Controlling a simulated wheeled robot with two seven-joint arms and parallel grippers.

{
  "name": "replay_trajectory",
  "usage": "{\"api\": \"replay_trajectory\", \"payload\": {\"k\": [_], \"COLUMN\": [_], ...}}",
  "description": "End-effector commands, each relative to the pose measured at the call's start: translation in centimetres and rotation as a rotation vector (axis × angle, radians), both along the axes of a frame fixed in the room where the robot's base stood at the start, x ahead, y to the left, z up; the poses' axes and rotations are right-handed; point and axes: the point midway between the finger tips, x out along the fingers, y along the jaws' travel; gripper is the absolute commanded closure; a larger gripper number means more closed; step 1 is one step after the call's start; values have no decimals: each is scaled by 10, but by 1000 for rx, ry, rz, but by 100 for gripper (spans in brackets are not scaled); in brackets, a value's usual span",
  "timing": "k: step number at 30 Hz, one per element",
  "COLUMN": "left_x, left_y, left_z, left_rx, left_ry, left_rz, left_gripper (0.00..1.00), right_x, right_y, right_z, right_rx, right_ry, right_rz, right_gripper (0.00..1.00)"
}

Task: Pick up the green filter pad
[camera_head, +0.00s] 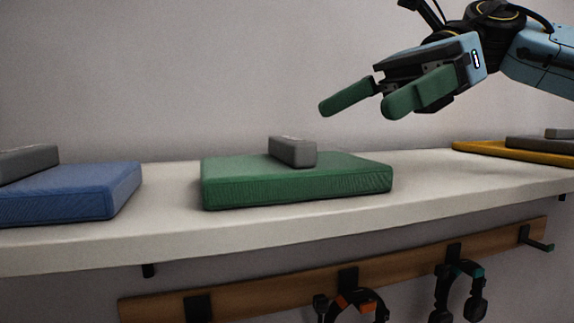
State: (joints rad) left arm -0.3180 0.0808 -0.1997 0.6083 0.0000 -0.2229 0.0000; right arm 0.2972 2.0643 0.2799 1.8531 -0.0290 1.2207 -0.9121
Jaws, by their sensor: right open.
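The green filter pad (265,186) lies flat on the pale shelf (165,217), in the middle of the head view. A small grey block (292,152) sits on top of it, near its back edge. My right gripper (352,102) comes in from the upper right, with two green-covered fingers. It is open and empty, and shows above the pad and a little to its right in the picture, not touching it. My left gripper is out of view.
A blue pad (80,194) with a grey block (28,160) lies at the left. A yellow pad (487,150) with grey pieces lies at the right. Bare shelf separates the pads. Below the shelf, a wooden rail (250,284) has hooks with headsets (357,304) hanging.

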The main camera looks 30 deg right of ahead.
Motion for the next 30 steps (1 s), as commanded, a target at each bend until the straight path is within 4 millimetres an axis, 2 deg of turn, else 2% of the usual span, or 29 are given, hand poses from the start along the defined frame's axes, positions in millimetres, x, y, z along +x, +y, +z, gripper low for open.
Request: {"api": "replay_trajectory", "payload": {"k": [4, 12, 19, 27, 30], "left_x": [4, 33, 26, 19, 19], "left_y": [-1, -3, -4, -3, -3], "left_z": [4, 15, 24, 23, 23], "left_rx": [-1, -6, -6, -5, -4], "left_ry": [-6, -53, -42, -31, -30], "left_rz": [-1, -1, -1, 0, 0], "left_gripper": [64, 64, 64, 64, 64], "right_x": [5, 12, 21, 22, 22], "right_y": [17, 37, 61, 64, 64], "right_z": [-8, -20, -35, -37, -37], "right_rx": [0, -2, 1, 2, 2], "right_ry": [2, 6, 2, 0, -1], "right_rz": [0, 1, 0, 0, -1], "right_gripper": [0, 0, 0, 0, 12]}}
